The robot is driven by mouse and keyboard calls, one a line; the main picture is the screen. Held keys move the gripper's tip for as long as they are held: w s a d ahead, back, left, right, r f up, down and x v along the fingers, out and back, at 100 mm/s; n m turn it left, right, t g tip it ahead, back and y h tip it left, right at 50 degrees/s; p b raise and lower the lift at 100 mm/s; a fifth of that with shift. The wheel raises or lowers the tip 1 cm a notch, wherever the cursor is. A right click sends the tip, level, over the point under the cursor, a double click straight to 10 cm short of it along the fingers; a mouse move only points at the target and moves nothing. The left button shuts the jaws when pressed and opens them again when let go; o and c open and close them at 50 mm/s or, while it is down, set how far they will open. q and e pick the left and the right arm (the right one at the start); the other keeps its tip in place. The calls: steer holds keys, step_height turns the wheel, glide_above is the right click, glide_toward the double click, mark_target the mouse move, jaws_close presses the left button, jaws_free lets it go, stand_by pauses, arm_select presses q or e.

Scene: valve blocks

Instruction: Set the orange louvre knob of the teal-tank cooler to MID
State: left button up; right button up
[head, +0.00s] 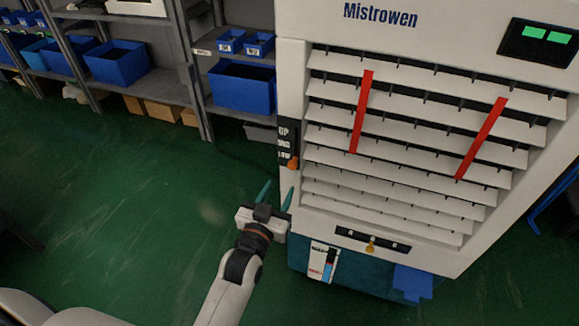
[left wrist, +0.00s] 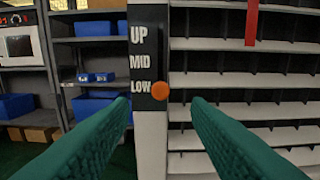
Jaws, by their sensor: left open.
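The cooler (head: 400,215) is a tall white unit with slatted louvres and a teal tank (head: 345,275) at its base. Its orange louvre knob (head: 293,163) sits at the lower end of a dark label plate on the left front edge. In the left wrist view the knob (left wrist: 160,91) is beside LOW, below the MID label (left wrist: 140,62) and UP. My left gripper (head: 276,192) is open, with green fingers pointing at the cooler just below the knob. In the left wrist view the knob appears between the fingertips, apart from both. My right gripper is not in view.
Grey shelves (head: 180,85) with blue bins (head: 240,88) stand behind and left of the cooler. Two red strips (head: 361,112) hang over the louvres. A yellow knob (head: 370,245) sits on a lower panel. Green floor (head: 110,200) is open to the left.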

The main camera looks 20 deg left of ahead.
mark_target(291, 167)
arm_select(q)
steer(key=w, duration=0.8)
steer(key=shift+w+d+f, duration=0.1)
steer(key=shift+w+d, duration=0.1)
steer(key=shift+w, duration=0.15)
jaws_close()
